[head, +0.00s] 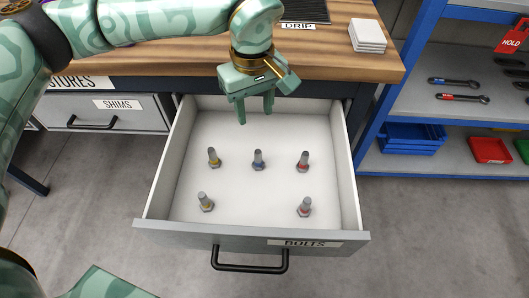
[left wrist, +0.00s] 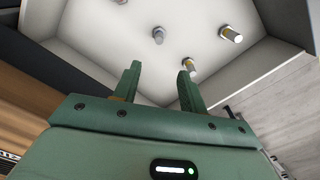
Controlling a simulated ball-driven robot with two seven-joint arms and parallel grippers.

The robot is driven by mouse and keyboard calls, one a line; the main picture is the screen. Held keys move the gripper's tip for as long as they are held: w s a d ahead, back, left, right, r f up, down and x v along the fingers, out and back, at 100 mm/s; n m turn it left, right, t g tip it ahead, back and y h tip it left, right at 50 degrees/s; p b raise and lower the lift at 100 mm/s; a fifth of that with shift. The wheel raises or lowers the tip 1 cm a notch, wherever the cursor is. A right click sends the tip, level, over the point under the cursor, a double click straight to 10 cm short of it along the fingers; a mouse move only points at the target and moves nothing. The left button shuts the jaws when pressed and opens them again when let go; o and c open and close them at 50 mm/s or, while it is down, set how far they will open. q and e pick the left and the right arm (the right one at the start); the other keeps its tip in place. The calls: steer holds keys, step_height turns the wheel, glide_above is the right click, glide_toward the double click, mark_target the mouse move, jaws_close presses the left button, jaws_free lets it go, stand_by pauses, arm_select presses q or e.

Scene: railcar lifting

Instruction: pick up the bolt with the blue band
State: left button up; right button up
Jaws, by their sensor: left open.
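The bolt with the blue band (head: 258,161) stands upright in the open drawer, in the middle of the back row. In the left wrist view a grey bolt (left wrist: 158,34) beyond the fingertips appears to be the same one; its band colour is hard to tell there. My left gripper (head: 255,116) is open and empty, fingers pointing down, above the back part of the drawer. It is apart from the bolt. In the left wrist view its two fingers (left wrist: 160,68) stand apart with nothing between them. My right gripper is not in view.
Yellow-banded bolts (head: 214,158) (head: 205,203) stand to the left and red-banded bolts (head: 303,163) (head: 305,208) to the right. The drawer (head: 160,183) has raised walls. The wooden worktop (head: 345,62) overhangs behind it. A blue shelf (head: 372,120) stands at right.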

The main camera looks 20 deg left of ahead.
arm_select(q)
steer(key=b, duration=0.4)
glide_above(258, 151)
step_height(258, 151, down, 10)
steer(key=shift+w+a+r, duration=0.1)
steer(key=shift+a+r, duration=0.05)
steer(key=shift+r, duration=0.05)
step_height(258, 151, down, 2)
steer(key=shift+f+b, duration=0.1)
steer(key=shift+b, duration=0.4)
step_height(258, 151, down, 3)
steer(key=shift+f+b, duration=0.1)
steer(key=shift+b, duration=1.1)
steer(key=shift+d+f+b, duration=0.2)
steer(key=shift+f+b, duration=0.5)
steer(key=shift+f, duration=0.4)
jaws_close()
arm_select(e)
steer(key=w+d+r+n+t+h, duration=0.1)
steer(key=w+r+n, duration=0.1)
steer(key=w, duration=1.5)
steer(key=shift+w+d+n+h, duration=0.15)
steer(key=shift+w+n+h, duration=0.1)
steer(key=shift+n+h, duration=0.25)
